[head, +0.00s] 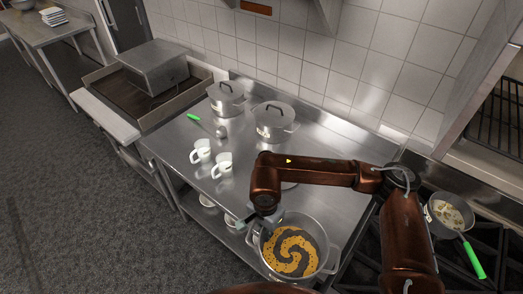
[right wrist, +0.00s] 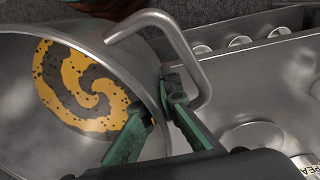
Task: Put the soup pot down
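The soup pot (head: 325,246) is a wide steel pot with two loop handles, seen at the bottom of the head view over the counter's near end. It holds orange and dark soup in a spiral (head: 290,252). I cannot tell whether its base touches the counter. My right gripper (head: 247,222) is at the pot's left rim. In the right wrist view its green fingers (right wrist: 160,104) straddle the pot wall (right wrist: 150,75) beside the handle (right wrist: 197,62), one inside and one outside. My left gripper is out of view.
The steel counter (head: 180,137) holds two lidded pots (head: 226,100) (head: 270,124), two white mugs (head: 201,151) (head: 222,166) and a green-handled ladle (head: 194,117). A stove with a green-handled pan (head: 447,206) stands at right. Cups sit on a shelf below.

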